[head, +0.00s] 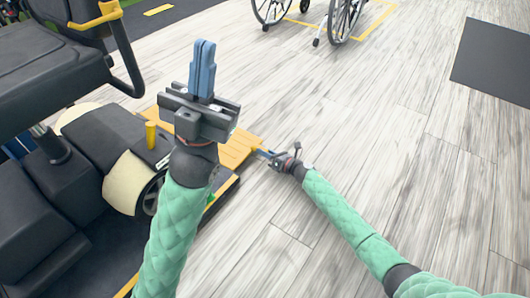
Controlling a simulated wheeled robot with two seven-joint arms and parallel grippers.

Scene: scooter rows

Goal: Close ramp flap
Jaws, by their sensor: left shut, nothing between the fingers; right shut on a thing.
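The ramp flap (236,152) is an orange-yellow slatted panel beside the scooter, low near the floor. My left gripper and forearm hide part of it. My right gripper (263,153) reaches in from the right and is shut on the flap's right edge, at a small yellow part. My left gripper (203,62) is raised in front of the flap, nearer the camera. Its blue fingers point up and are shut together with nothing between them.
A dark mobility scooter (84,150) with a black seat (40,62) and yellow-tipped armrest fills the left side. Wheelchair wheels (344,18) stand at the top, near yellow floor markings. A dark mat (493,62) lies at upper right. The wooden floor on the right is clear.

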